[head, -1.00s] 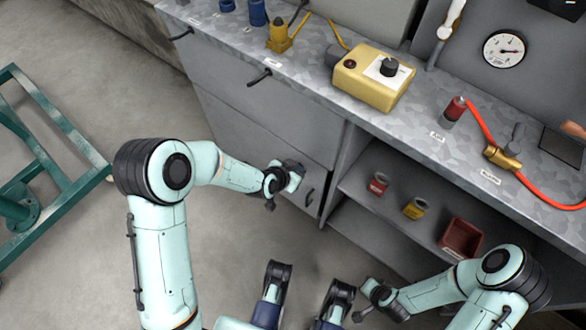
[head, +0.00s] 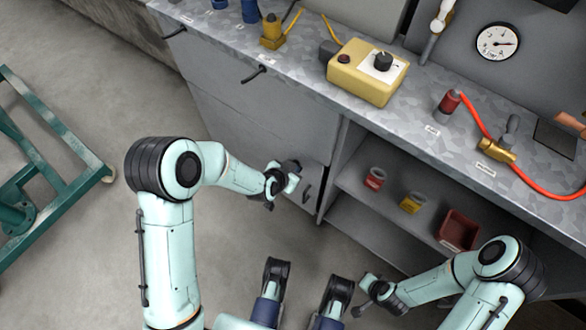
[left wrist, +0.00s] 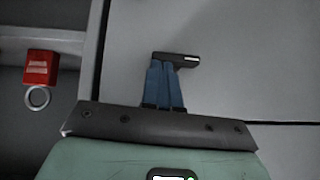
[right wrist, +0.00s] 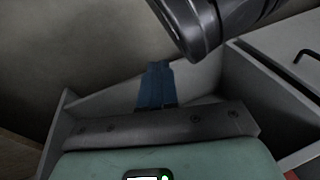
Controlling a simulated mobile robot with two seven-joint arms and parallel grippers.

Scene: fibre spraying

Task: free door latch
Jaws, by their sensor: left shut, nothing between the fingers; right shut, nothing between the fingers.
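The grey cabinet door (head: 262,130) carries a small dark handle (head: 307,193) near its right edge, next to the open shelf bay. In the left wrist view the black handle (left wrist: 177,58) shows at the tips of my left gripper's blue fingers. My left gripper (head: 295,180) is shut and empty, in front of the door. I cannot tell whether its fingertips (left wrist: 164,64) touch the handle. The door looks closed. My right gripper (head: 363,294) is low in front of the shelves. In the right wrist view its blue fingers (right wrist: 157,66) are shut and empty.
The counter above holds a yellow control box (head: 366,82) and a red hose (head: 480,125). A green frame (head: 50,130) stands at the left; floor between is clear.

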